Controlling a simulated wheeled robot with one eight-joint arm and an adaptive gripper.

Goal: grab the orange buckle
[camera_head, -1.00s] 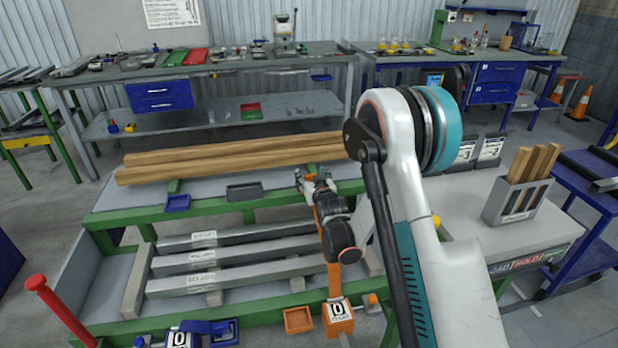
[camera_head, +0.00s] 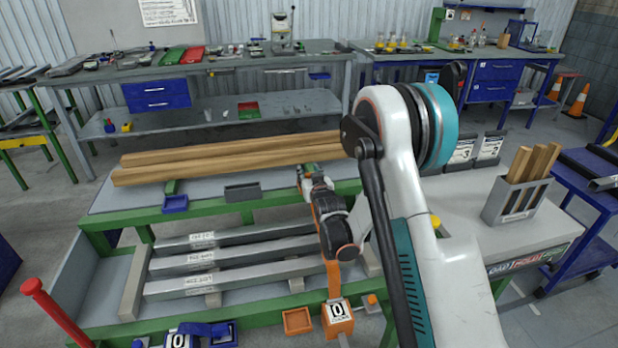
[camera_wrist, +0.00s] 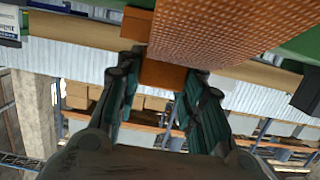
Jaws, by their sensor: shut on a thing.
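My gripper (camera_wrist: 164,84) is shut on a small orange block, which I take to be the orange buckle (camera_wrist: 163,75). It sits between the two dark fingertips in the wrist view. A wide orange woven band (camera_wrist: 245,28) fills the top right of that view, close beyond the fingers. In the head view my gripper (camera_head: 311,180) is at the middle of the green-framed table, near the timber ends. The buckle is too small and covered to make out there. An orange strap (camera_head: 333,282) hangs at the table's front, partly hidden by my arm.
Long timbers (camera_head: 225,160) lie on the green-framed table (camera_head: 130,207). A red post (camera_head: 55,310) stands front left.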

